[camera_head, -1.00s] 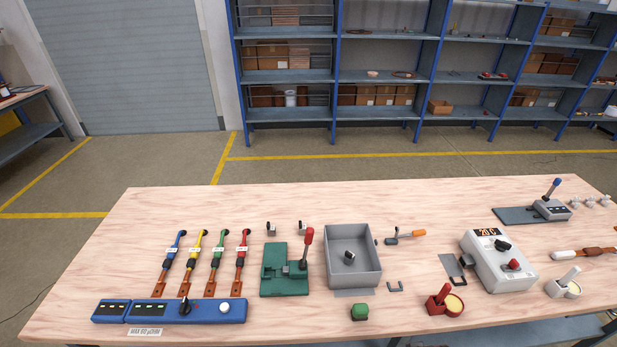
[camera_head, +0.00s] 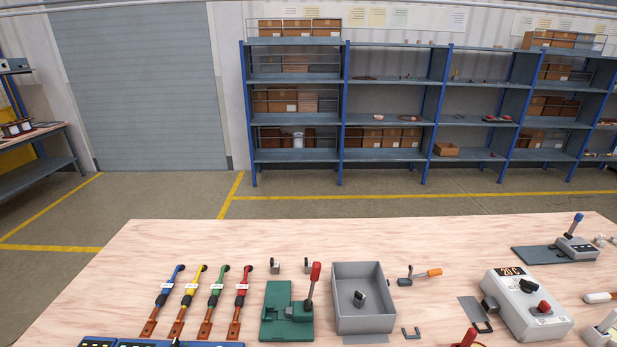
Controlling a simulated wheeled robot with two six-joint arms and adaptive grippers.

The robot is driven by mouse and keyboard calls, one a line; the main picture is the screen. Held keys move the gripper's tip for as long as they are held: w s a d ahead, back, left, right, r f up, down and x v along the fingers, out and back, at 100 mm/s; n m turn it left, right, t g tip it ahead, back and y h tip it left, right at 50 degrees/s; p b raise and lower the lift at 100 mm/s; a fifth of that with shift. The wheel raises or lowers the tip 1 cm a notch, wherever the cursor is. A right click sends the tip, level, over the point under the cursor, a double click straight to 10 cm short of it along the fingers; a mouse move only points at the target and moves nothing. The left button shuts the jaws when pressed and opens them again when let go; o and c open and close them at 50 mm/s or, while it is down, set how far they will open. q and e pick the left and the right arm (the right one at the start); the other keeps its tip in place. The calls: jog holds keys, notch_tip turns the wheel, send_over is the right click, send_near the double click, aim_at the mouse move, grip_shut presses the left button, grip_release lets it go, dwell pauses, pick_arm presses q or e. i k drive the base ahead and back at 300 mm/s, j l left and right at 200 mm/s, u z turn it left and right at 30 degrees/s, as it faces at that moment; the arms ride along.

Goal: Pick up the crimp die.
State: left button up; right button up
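Two small grey and black blocks, likely crimp dies, stand on the table behind the green press: the left block (camera_head: 275,266) and the right block (camera_head: 308,265). A similar small dark piece (camera_head: 359,299) sits inside the grey open bin (camera_head: 345,322). I cannot tell for certain which of these is the crimp die. The green press (camera_head: 287,325) with a red-tipped lever stands left of the bin. Neither of my grippers shows in this view.
Four coloured cables, among them a blue one (camera_head: 169,288), lie at the left above a blue panel (camera_head: 128,343). An orange-handled tool (camera_head: 420,276) and a white control box (camera_head: 528,308) are to the right.

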aim_at(275, 267)
jog(key=k+j+z, duration=0.35)
jog(key=j, duration=0.3)
jog(key=k+j+z, duration=0.35)
jog(key=j, duration=0.25)
jog(key=k+j+z, duration=0.35)
jog(key=k+j, duration=0.1)
